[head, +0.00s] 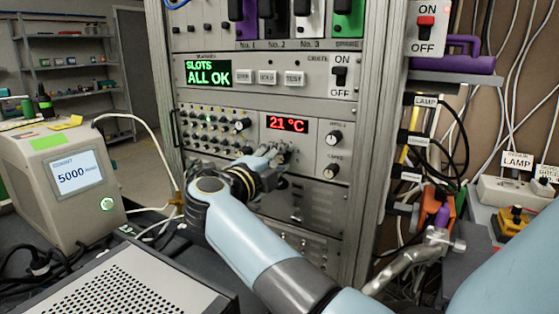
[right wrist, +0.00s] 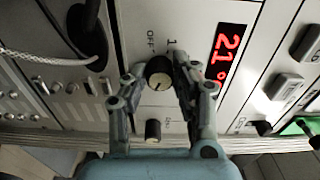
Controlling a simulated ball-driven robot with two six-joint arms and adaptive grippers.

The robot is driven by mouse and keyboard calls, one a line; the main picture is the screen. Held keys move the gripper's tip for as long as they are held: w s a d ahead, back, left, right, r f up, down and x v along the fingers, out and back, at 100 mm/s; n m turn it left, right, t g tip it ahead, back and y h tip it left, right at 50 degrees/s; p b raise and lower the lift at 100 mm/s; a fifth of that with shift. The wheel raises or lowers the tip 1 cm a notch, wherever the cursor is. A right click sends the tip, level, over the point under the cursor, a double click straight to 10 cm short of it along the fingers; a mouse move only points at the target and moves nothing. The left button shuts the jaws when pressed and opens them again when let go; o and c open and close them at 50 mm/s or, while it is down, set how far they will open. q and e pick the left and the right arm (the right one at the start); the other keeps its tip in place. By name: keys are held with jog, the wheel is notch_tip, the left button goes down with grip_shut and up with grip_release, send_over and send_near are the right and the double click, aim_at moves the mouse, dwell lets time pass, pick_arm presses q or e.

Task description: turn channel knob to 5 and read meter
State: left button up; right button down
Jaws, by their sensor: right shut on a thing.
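My right gripper (head: 270,155) reaches the rack's front panel just below the red meter (head: 287,124), which reads about 21 °C. In the right wrist view its two fingers (right wrist: 160,80) are closed on the sides of a round dark knob (right wrist: 158,72). The marks "OFF" and "1" show beside this knob; whether it is the channel knob, and its exact setting, I cannot tell. The meter's red digits (right wrist: 226,52) show to its right there. In the head view the gripper hides the knob. My left gripper is not in view.
A second small knob (right wrist: 152,130) lies near the held one. Above is a green "ALL OK" display (head: 207,74) with buttons and an ON/OFF switch (head: 340,77). A beige box reading 5000 (head: 75,178) stands left.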

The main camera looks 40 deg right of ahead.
jog(key=c, duration=1.1)
grip_release()
jog(key=shift+o, duration=0.2)
jog(key=shift+r, duration=0.1)
